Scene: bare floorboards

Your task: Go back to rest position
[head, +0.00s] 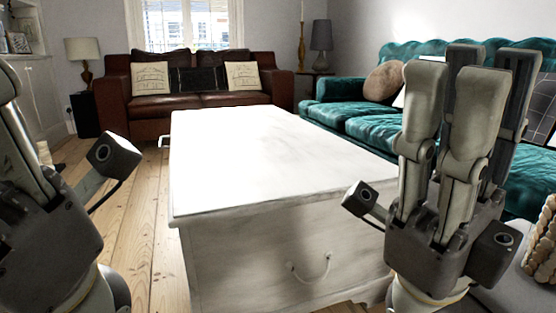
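My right gripper (472,75) stands upright at the right of the head view. Its fingers point up, straight and roughly side by side with gaps between them, and I see nothing held in it. It is in front of the chest's right side and the teal sofa. My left gripper (14,125) is at the left edge, also pointing up. Much of it is cut off by the frame, so I cannot tell how far its fingers are apart.
A white chest (270,155) with a flat, empty top fills the middle ahead. A brown leather sofa (215,101) stands at the back, a teal sofa (350,115) at the right. Bare floorboards (135,215) run left of the chest. A beaded object (541,240) is at the right edge.

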